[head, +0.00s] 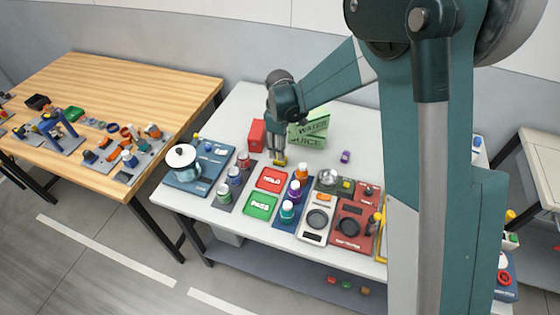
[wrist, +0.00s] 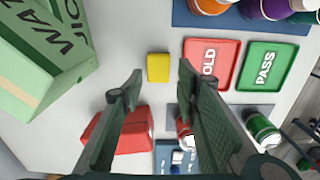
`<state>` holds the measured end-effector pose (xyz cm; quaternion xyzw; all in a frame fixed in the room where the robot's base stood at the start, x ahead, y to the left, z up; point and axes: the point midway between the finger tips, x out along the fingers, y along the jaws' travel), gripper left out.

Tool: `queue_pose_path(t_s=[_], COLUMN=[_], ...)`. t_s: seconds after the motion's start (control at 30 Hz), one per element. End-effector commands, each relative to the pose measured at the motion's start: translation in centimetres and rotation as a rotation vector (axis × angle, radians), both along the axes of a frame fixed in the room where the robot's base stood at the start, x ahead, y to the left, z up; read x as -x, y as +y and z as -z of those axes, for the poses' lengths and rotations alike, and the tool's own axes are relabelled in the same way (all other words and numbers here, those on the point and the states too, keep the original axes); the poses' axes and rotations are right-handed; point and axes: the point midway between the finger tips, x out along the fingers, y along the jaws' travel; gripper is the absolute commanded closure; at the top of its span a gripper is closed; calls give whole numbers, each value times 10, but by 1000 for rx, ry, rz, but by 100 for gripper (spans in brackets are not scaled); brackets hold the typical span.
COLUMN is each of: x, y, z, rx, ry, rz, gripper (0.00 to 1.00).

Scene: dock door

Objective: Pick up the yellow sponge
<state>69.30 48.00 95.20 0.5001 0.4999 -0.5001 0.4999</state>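The yellow sponge (wrist: 158,67) lies flat on the white table in the wrist view, as a small yellow block. It also shows in the head view (head: 279,162), just below my gripper (head: 278,152). In the wrist view my gripper (wrist: 158,84) is open, with its two green fingers apart on either side of the line to the sponge. The sponge appears just past the fingertips, with nothing held between them. I cannot tell the exact height of the fingertips above the table.
A red box (head: 257,135) stands close to the left of my gripper, and a green "WATER JUICE" carton (head: 309,131) lies behind right. Red HOLD (head: 271,179) and green PASS (head: 260,205) trays lie in front. Bottles and cans stand nearby.

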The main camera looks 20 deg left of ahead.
Motion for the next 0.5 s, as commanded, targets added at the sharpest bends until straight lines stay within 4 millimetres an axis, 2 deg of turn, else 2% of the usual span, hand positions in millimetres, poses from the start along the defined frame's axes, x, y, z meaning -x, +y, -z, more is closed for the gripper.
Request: queue_pose_path(t_s=[0.27, 0.5], x=[0, -2], y=[0, 0], z=[1, 18], rx=[0, 0], ry=[0, 0], rz=[0, 0], gripper=[68, 68])
